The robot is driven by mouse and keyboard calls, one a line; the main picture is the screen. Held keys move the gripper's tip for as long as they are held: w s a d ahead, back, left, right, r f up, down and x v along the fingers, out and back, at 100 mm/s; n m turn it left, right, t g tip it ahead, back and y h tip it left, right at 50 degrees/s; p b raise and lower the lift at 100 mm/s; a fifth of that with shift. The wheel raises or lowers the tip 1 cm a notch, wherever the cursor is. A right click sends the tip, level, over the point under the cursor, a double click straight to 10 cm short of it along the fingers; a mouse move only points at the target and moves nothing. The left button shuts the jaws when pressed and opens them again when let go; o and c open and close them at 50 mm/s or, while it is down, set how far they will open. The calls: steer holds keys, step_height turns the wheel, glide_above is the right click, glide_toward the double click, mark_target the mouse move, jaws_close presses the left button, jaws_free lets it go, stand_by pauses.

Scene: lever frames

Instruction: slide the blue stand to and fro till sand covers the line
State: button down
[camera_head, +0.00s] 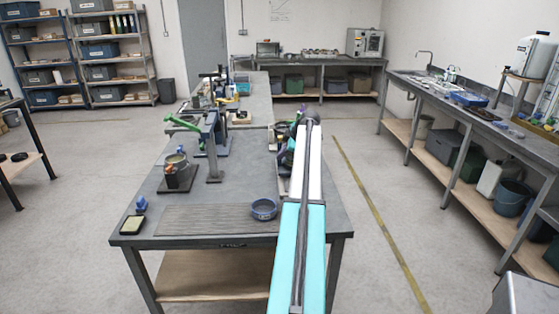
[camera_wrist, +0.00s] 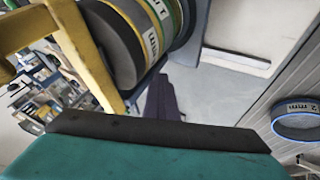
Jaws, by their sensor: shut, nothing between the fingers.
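My gripper (camera_wrist: 163,97) shows in the wrist view as a dark purple shape, closed with nothing seen in it. In the head view it is mostly hidden at the far end of my arm, over the right side of the bench. A stack of round sieves (camera_wrist: 140,42) with printed labels stands in a yellow frame (camera_wrist: 85,55) close to my gripper in the wrist view; I cannot tell if they touch. A stand with a blue base (camera_head: 222,132) and a green lever (camera_head: 183,122) is on the bench, left of my arm. I cannot make out sand or a line.
A pot on a dark base (camera_head: 177,172) stands at left. The bench middle (camera_head: 245,165) is clear.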

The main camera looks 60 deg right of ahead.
steer(key=shift+w+d+r, duration=0.15)
stand_by(0.3)
steer(key=shift+a, duration=0.5)
steer(key=s+a+r+b, duration=0.2)
steer(key=s+a+r, duration=0.2)
steer(key=s+r, duration=0.3)
steer(key=shift+s+r+b, duration=0.35)
steer(key=shift+s, duration=0.35)
steer(key=shift+a, duration=0.1)
